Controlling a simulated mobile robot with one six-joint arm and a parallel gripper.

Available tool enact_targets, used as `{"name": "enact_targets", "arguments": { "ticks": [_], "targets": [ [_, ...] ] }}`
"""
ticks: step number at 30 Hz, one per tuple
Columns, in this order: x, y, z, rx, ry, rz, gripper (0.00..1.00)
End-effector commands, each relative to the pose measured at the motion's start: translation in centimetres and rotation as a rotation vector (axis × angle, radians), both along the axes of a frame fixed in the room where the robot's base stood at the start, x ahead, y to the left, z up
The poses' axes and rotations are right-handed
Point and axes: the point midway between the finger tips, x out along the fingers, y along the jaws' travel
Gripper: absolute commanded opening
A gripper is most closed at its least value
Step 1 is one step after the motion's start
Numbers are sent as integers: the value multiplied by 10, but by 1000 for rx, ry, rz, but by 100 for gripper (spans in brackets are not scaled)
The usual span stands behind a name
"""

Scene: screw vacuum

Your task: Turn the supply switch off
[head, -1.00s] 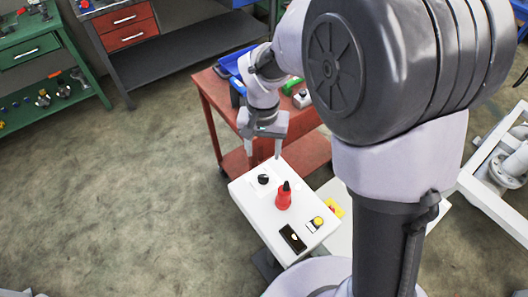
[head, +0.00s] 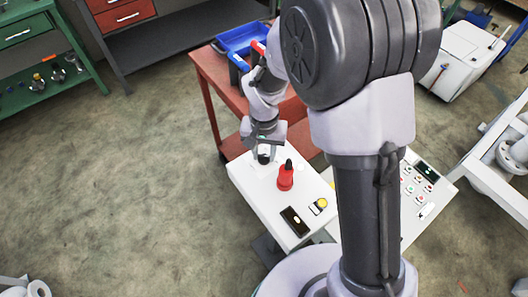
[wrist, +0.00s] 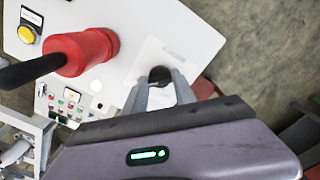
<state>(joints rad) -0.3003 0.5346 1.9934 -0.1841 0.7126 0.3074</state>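A black knob (head: 264,158) stands on a pale plate at the far end of the white panel (head: 258,200). Its label is too small to read, so I cannot confirm it is the supply switch. My gripper (head: 263,150) points down at this knob. In the wrist view the knob (wrist: 160,74) shows between the tips of my two spread fingers (wrist: 160,80). I cannot tell whether the fingers touch it.
A red fitting with a black handle (head: 286,177) stands on the panel close to my gripper. A red cart (head: 207,80) with a blue bin stands behind the panel.

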Motion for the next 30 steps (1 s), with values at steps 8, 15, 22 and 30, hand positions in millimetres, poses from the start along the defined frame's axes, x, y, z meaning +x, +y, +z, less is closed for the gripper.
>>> {"name": "enact_targets", "arguments": {
  "ticks": [8,15,22,30],
  "targets": [
    [0,0,0,0,0,5,0],
    [0,0,2,0,1,79,0],
    [0,0,2,0,2,256,0],
    [0,0,3,0,1,514,0]
  ]
}}
